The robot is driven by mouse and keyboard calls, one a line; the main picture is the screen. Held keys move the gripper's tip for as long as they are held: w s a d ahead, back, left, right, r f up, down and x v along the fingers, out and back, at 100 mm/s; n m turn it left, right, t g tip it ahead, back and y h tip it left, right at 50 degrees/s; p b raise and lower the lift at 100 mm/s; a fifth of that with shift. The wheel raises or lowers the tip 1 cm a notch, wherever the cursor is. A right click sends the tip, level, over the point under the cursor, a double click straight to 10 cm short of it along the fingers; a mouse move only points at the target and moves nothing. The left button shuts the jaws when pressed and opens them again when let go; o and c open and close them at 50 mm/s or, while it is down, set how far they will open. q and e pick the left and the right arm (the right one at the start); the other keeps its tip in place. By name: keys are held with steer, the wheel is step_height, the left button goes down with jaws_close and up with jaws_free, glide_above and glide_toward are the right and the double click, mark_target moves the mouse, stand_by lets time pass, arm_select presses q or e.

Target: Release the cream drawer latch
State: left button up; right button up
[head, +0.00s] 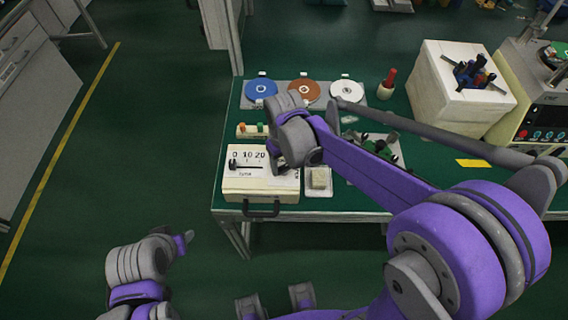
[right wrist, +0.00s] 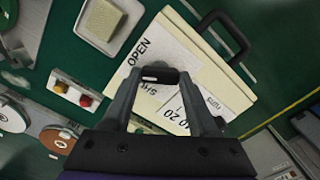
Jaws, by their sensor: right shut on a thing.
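The cream drawer unit (head: 233,183) stands at the table's front left corner, with a black pull handle (head: 262,211) on its front. In the right wrist view its cream top (right wrist: 185,22) has a label reading OPEN and a partly covered second word. My right gripper (head: 283,163) is over the top's right side, its fingers (right wrist: 160,84) shut on a small black latch grip (right wrist: 160,74) with a pale end. The latch is hidden behind the gripper in the head view. My left gripper (head: 186,240) is off the table at lower left, its jaws too small to read.
A pale block sits in a white tray (head: 319,190) right of the drawer unit. Blue, brown and white discs (head: 346,91) lie behind. A small rack with colored pegs (head: 250,130) is just behind the unit. A cream tool box (head: 440,90) stands at right. Floor at left is clear.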

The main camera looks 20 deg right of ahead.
mark_target(284, 166)
steer(key=m, duration=0.3)
steer(key=shift+m+b, duration=0.3)
steer(key=shift+m, duration=1.5)
steer(key=o, duration=1.4)
steer(key=shift+r, duration=0.1)
step_height(284, 166, up, 11)
steer(key=shift+f+p, duration=0.15)
steer(key=shift+p, duration=0.15)
